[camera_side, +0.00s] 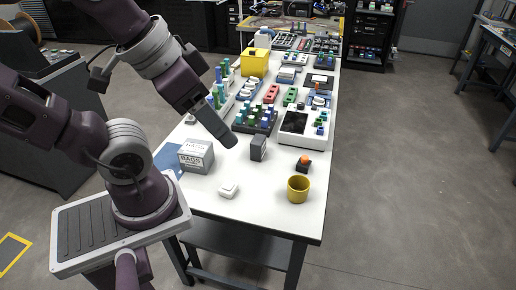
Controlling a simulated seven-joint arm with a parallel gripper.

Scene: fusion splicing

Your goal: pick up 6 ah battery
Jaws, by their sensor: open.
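My gripper (226,138) hangs at the end of my purple arm, over the near left part of the white table (246,196). It is small and dark here, and nothing shows held in it. A dark grey upright block (258,148) stands on the table just right of my gripper, apart from it. A small black block with an orange top (303,164) sits further right. No label is readable on either, so I cannot tell which is the 6 Ah battery.
A grey box with lettering (196,156) stands left, a white case (228,190) lies in front, and a yellow cup (298,188) stands near the right edge. Behind are a rack of coloured pieces (256,119), a white device with a dark screen (298,124) and a yellow box (254,63).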

